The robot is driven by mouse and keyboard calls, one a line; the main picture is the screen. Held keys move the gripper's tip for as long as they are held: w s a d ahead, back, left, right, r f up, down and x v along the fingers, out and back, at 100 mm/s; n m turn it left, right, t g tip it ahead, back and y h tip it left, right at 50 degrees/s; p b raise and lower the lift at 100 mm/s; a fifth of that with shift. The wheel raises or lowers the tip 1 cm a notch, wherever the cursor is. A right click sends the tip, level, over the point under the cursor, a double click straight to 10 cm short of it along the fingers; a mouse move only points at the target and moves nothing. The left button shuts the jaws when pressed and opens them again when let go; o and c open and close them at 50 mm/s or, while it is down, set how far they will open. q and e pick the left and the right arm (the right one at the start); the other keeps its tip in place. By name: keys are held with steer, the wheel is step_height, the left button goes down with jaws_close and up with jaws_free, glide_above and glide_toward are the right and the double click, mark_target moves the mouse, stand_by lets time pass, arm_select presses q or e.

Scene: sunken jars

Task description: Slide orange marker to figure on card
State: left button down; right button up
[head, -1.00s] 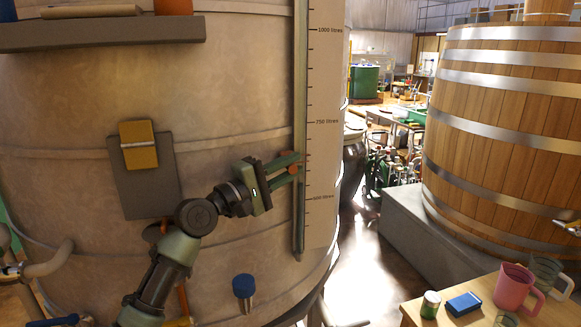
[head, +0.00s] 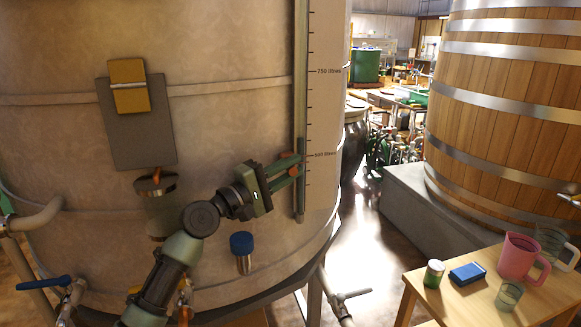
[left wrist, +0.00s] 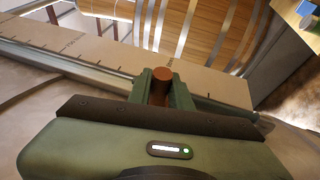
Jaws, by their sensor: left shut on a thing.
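The orange marker (left wrist: 161,88) shows as a short orange-brown cylinder in the left wrist view. My left gripper (head: 292,168) is shut on it at the upright metal rail (head: 301,90) on the tank. In the head view the fingers mostly cover the marker, just below the level of the 500 litres label on the pale scale (head: 325,110). A grey card-like board (head: 146,140) with a yellow piece (head: 130,86) hangs on the tank to the left; I can read no figure on it. My right gripper is not in view.
A blue-capped fitting (head: 242,245) sticks out of the tank below my left arm. A wooden table (head: 440,300) at lower right bears a pink jug (head: 517,258), a blue box (head: 467,273) and jars. A wooden barrel (head: 510,110) stands behind. Open floor lies between.

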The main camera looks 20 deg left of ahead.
arm_select(q)
steer(key=c, duration=1.3)
jaws_free()
steer(key=shift+r, duration=0.15)
step_height(320, 180, up, 20)
steer(key=shift+f+p, duration=0.1)
steer(key=shift+p, duration=0.25)
